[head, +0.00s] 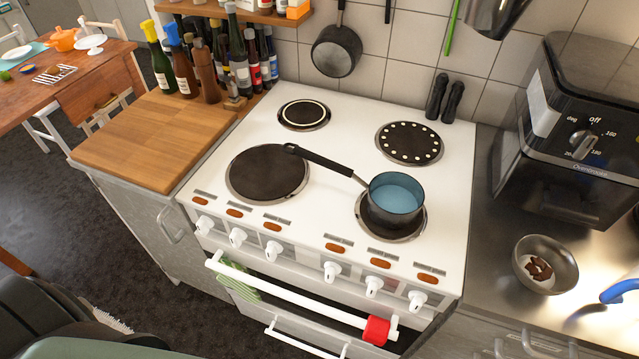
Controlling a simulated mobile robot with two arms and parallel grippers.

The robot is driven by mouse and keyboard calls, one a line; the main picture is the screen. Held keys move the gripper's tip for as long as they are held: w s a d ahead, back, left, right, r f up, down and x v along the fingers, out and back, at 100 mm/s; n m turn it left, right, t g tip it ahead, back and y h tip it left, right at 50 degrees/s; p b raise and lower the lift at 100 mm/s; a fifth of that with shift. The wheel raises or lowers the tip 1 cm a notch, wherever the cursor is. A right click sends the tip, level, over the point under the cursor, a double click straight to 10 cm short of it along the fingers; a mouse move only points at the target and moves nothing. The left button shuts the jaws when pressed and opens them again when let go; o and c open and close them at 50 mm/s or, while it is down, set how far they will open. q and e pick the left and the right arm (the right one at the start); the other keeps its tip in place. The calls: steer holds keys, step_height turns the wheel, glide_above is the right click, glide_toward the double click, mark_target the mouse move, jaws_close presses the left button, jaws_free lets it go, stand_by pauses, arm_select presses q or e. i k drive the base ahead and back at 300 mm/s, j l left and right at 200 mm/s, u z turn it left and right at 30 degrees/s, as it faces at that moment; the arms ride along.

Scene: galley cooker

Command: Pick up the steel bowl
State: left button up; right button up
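The steel bowl (562,262) stands upright on the steel counter at the right, in front of the black oven-fryer. A few brown pieces (539,267) lie inside it. Neither of my grippers shows in the head view, so nothing of mine is seen at the bowl.
A dark pan (397,195) with bluish contents sits on the front right hotplate, its handle pointing left. The black Ovenmaster appliance (570,130) stands behind the bowl. A blue curved object (619,291) is right of the bowl. The steel counter (490,285) left of the bowl is clear.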

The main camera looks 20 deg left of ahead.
mark_target(542, 264)
steer(key=u, duration=0.25)
steer(key=z, duration=1.2)
